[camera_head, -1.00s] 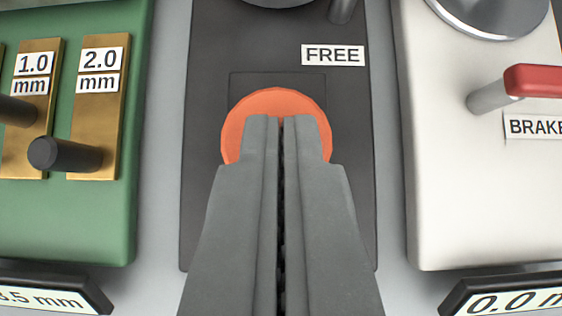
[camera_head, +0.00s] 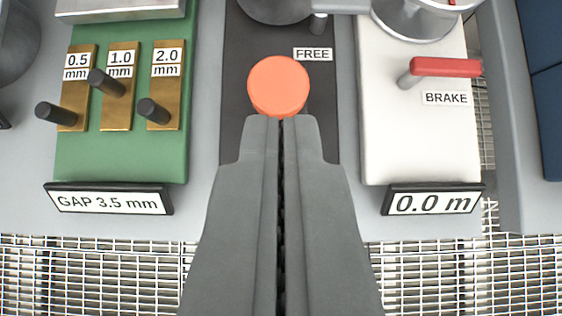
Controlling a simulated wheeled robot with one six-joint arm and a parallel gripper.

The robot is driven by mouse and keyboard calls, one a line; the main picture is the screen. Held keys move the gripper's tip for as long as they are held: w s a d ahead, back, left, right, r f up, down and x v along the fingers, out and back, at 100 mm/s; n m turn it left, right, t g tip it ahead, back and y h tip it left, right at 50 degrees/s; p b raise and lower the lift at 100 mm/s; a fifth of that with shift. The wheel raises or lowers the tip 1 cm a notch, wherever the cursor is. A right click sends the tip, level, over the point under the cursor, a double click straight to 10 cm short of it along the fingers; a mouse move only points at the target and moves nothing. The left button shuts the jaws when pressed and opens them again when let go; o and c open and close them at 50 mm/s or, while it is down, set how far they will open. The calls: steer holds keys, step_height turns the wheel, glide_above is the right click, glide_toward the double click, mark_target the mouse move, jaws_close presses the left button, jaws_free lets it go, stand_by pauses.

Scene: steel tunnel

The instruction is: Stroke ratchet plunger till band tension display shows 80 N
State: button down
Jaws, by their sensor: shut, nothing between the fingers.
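The orange round plunger cap (camera_head: 278,85) stands on the dark grey panel (camera_head: 243,50) in the middle of the view. My gripper (camera_head: 281,120) is shut and empty. Its fingertips lie just below the cap in the picture; I cannot tell whether they touch it. A label reading FREE (camera_head: 313,54) sits to the right of the cap. No display with a reading in N is in view.
On the right, a white block (camera_head: 415,150) has a red-handled brake lever (camera_head: 445,67) and a 0.0 m display (camera_head: 433,202). Metal grating (camera_head: 100,270) lies in front.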

steer(key=shift+v, duration=1.25)
steer(key=s+r+t, duration=0.2)
steer(key=s+r, duration=0.3)
steer(key=s, duration=0.5)
steer(key=s+r+t, duration=0.2)
steer(key=s+r, duration=0.3)
steer(key=s, duration=0.5)
steer(key=s+t, duration=0.4)
steer(key=s, duration=1.8)
steer(key=shift+s+r, duration=0.3)
steer(key=shift+s, duration=0.05)
steer(key=shift+a, duration=0.1)
